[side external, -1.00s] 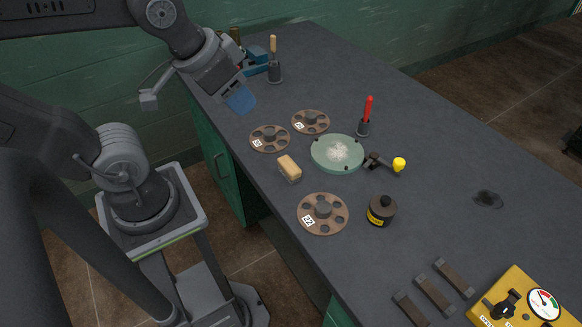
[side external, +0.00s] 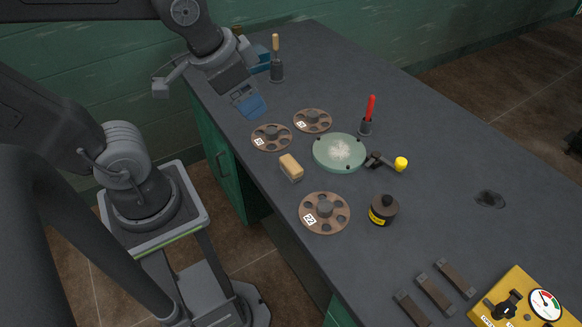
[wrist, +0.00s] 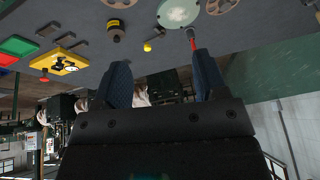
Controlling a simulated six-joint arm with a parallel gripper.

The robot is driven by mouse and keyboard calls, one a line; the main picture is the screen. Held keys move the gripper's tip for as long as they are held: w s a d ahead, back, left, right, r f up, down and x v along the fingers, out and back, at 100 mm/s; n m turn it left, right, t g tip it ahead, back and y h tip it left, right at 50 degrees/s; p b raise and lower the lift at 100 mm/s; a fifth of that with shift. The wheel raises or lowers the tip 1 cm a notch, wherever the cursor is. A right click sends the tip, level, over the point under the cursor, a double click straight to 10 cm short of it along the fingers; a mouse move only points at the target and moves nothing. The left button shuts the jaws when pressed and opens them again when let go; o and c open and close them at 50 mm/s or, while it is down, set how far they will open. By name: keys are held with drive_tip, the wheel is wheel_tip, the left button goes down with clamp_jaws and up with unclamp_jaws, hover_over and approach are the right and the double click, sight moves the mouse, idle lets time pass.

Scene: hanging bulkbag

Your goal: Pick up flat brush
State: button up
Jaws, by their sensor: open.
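A small tan block with a pale lower part (side external: 291,167), which may be the flat brush, lies on the dark bench near its left edge. A wooden-handled tool (side external: 276,48) stands upright in a dark holder at the far end; I cannot tell whether it is a brush. My gripper (side external: 250,103), with blue fingers, is above the bench's left edge, beyond the tan block and apart from everything. In the wrist view my gripper (wrist: 162,78) has its fingers wide apart with nothing between them. The tan block is not visible in that view.
Brown discs (side external: 325,213) surround the round green dish (side external: 340,152). A red-handled tool (side external: 370,108) stands in a holder. The bench's right side is mostly clear.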

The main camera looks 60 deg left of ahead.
drive_tip(key=w+f+m+g+y, duration=0.2)
drive_tip(key=w+f+m+g, duration=0.1)
drive_tip(key=w+f+m, duration=0.45)
drive_tip(key=m+g+y, duration=0.2)
drive_tip(key=m, duration=0.7)
approach(292, 164)
drive_tip(key=x, duration=0.5)
drive_tip(key=shift+s+a+f, duration=0.2)
drive_tip(key=shift+s+f, duration=0.15)
drive_tip(key=shift+s, duration=0.05)
drive_tip(key=shift+w+x, duration=0.2)
drive_tip(key=shift+x, duration=1.15)
drive_tip(key=shift+w+x, duration=0.2)
drive_tip(key=shift+x, duration=1.15)
drive_tip(key=shift+c, duration=0.2)
drive_tip(key=c, duration=1)
drive_tip(key=shift+r, duration=0.15)
